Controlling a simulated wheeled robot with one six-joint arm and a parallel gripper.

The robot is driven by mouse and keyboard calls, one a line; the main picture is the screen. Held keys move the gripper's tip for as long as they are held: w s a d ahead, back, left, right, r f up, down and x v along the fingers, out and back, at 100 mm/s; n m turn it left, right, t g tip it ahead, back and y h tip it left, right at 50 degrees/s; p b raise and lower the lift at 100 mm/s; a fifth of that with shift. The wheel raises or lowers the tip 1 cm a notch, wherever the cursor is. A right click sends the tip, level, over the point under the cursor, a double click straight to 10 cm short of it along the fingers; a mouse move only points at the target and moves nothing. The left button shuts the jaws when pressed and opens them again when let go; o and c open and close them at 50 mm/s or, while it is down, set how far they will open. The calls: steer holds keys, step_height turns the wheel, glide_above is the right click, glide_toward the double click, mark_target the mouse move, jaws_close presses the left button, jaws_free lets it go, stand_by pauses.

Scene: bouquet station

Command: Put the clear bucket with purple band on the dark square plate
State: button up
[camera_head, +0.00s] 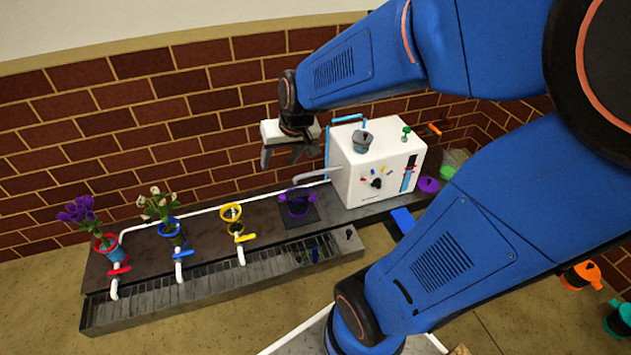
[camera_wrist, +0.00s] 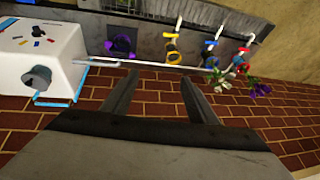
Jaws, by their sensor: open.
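The clear bucket with purple band (camera_head: 297,202) stands upright on the dark square plate (camera_head: 313,218), on the counter left of the white machine. Its inside looks dark. The bucket also shows in the wrist view (camera_wrist: 121,44), small, near the top. My gripper (camera_head: 287,158) is open and empty, raised in front of the brick wall, above and apart from the bucket. In the wrist view my gripper's two fingers (camera_wrist: 158,84) are spread with nothing between them.
The white machine (camera_head: 375,165) carries a grey cup (camera_head: 362,141) on top. Left of the bucket stand yellow (camera_head: 231,212), blue (camera_head: 171,228) and red (camera_head: 105,243) banded pots, with taps in front. A purple item (camera_head: 428,184) lies right of the machine.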

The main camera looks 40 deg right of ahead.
steer(key=s+r+n, duration=0.1)
steer(key=s+r, duration=0.2)
steer(key=s, duration=0.6)
steer(key=s+a+r+n, duration=0.1)
steer(key=s+r, duration=0.2)
steer(key=s, duration=0.6)
steer(key=shift+a+r+n+h, duration=0.25)
steer(key=shift+r+n+h, duration=0.05)
steer(key=shift+r, duration=0.05)
steer(key=shift+d, duration=0.1)
